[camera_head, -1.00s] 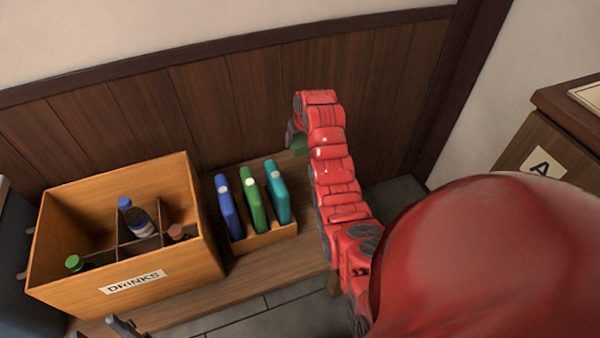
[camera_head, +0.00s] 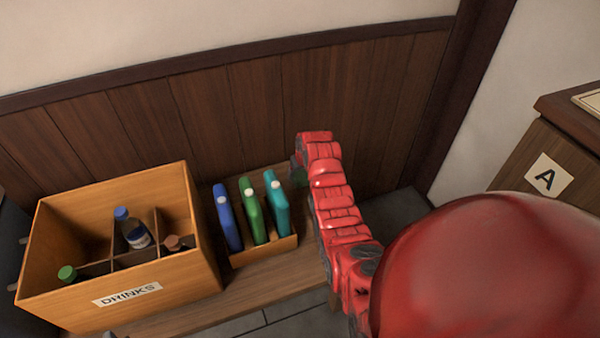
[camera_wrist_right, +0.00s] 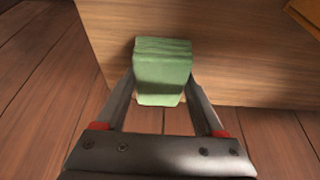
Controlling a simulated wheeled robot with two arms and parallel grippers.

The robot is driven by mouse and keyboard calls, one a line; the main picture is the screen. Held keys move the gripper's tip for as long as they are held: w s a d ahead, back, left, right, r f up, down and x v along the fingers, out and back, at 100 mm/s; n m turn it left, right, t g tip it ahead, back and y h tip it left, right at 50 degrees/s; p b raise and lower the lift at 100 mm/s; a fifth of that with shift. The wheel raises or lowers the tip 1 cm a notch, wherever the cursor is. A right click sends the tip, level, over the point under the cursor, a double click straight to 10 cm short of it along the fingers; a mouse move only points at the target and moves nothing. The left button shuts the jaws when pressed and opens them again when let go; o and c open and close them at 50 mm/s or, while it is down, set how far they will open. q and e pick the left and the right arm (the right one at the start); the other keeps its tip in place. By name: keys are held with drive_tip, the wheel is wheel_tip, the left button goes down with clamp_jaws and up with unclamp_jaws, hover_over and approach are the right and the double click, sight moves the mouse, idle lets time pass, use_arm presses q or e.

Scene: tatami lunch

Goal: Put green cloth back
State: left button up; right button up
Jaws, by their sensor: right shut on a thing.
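The folded green cloth (camera_wrist_right: 162,72) is between the fingers of my right gripper (camera_wrist_right: 162,90) in the right wrist view. The gripper is shut on it. Behind the cloth is a light wooden surface, and I cannot tell whether the cloth touches it. In the head view my right gripper (camera_head: 298,182) is mostly hidden by its own red arm, low by the panelled wall, right of the small rack. Just a small grey tip of my left gripper (camera_head: 108,334) shows at the bottom edge.
A wooden drinks crate (camera_head: 60,298) with several bottles stands on the wooden bench (camera_head: 275,292) at left. Beside it a small rack (camera_head: 264,250) holds a blue (camera_head: 228,220), a green (camera_head: 252,212) and a teal case (camera_head: 277,208).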

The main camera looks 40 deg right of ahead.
drive_tip(key=o, duration=1.3)
drive_tip(key=shift+f, duration=0.15)
drive_tip(key=p+v, duration=0.2)
drive_tip(key=v, duration=1)
